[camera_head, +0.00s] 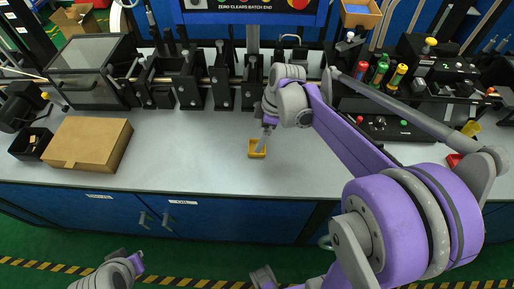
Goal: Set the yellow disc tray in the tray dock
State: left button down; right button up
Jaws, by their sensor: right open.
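A small yellow tray (257,154), seemingly the yellow disc tray, lies on the grey worktop near the middle. My right gripper (262,145) points down at it from above, with its tips open at or just over the tray's far part. I cannot tell whether they touch it. The gripper and wrist hide some of the tray. I cannot make out which fixture is the tray dock. Grey and purple parts of mine show at the bottom edge, but my left gripper's fingers are not seen.
A brown cardboard box (86,144) and a small black bin (31,144) stand at the left. A row of black roller stands (190,80) runs along the back. A black control box (385,127) stands at the right. The worktop around the tray is clear.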

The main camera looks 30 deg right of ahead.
jog(key=x, duration=0.5)
jog(key=shift+s+d+f, duration=0.15)
jog(key=shift+s+d, duration=0.15)
jog(key=shift+d, duration=0.05)
jog(key=shift+c, duration=0.3)
jog(key=c, duration=1.3)
notch_tip(320, 180, up, 10)
jog(key=shift+r+p, duration=0.1)
jog(key=shift+p, duration=0.25)
jog(key=shift+c, duration=0.2)
